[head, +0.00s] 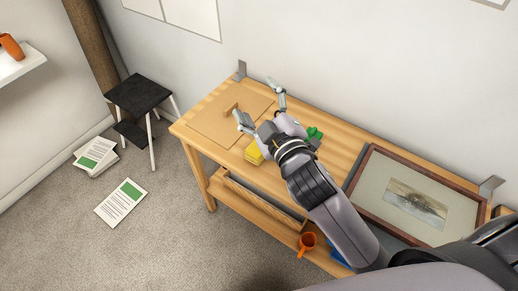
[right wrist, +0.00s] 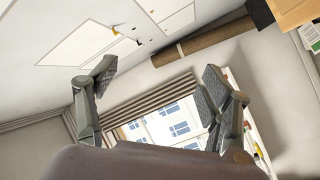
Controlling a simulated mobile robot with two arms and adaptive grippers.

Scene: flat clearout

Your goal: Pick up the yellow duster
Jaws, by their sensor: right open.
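The yellow duster (head: 254,154) lies on the wooden table (head: 336,148) near its front edge, just below and left of my right gripper's body, which may hide part of it. My right gripper (head: 258,101) is open and empty above the table's left part, its fingers spread and pointing up and left, away from the duster. In the right wrist view its open fingers (right wrist: 158,86) frame a window and wall, with no duster in sight. My left gripper shows in neither view.
A flat brown board (head: 212,128) lies at the table's left end. A green object (head: 315,132) sits right of my gripper. A framed picture (head: 368,187) fills the right part. A black stool (head: 139,93) stands left.

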